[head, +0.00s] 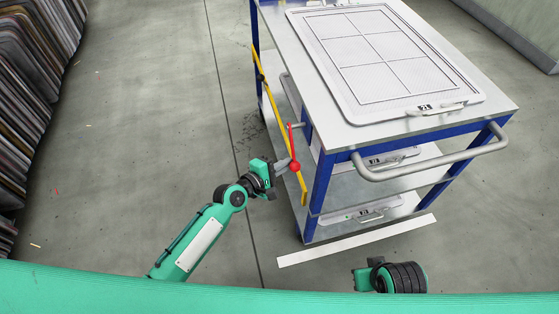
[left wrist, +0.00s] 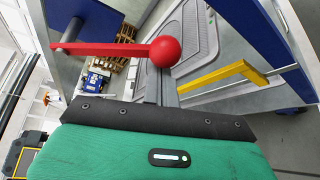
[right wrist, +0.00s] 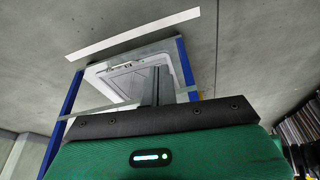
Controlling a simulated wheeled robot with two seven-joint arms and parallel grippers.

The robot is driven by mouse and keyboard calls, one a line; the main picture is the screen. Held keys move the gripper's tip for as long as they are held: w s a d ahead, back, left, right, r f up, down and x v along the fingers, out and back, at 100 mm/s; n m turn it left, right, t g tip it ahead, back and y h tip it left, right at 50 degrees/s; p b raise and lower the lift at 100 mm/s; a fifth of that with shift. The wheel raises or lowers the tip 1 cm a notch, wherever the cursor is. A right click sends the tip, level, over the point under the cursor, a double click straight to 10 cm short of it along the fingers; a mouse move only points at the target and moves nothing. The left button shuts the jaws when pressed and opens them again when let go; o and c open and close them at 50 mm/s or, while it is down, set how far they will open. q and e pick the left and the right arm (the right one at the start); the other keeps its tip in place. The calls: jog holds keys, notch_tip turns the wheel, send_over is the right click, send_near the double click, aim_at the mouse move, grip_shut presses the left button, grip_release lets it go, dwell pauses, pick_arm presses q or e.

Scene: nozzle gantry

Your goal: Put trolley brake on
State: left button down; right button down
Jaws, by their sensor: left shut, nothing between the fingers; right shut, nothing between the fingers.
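The trolley (head: 325,175) has a blue frame, grey shelves and a grey push handle (head: 430,160). A red brake lever (head: 291,140) with a round red knob (head: 295,167) is on its left side near the front corner, knob low in the head view. My left gripper (head: 284,164) is shut and empty, its fingertips right beside the knob. In the left wrist view the knob (left wrist: 165,51) is just beyond the fingertips (left wrist: 166,80); I cannot tell whether they touch. My right gripper is shut and empty in the right wrist view (right wrist: 158,82), low at the right in the head view.
A yellow bar (head: 275,115) slants along the trolley's left side, close to the lever. White framed panels (head: 455,82) lie on the shelves. A white strip (head: 355,241) is on the floor before the trolley. Stacked panels (head: 30,70) stand far left; floor between is clear.

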aim_at(295, 167)
pick_arm(q)
jog(key=shift+s+r, duration=0.1)
jog(key=shift+s, duration=0.05)
pick_arm(e)
jog(key=shift+w, duration=0.1)
dwell(0.3)
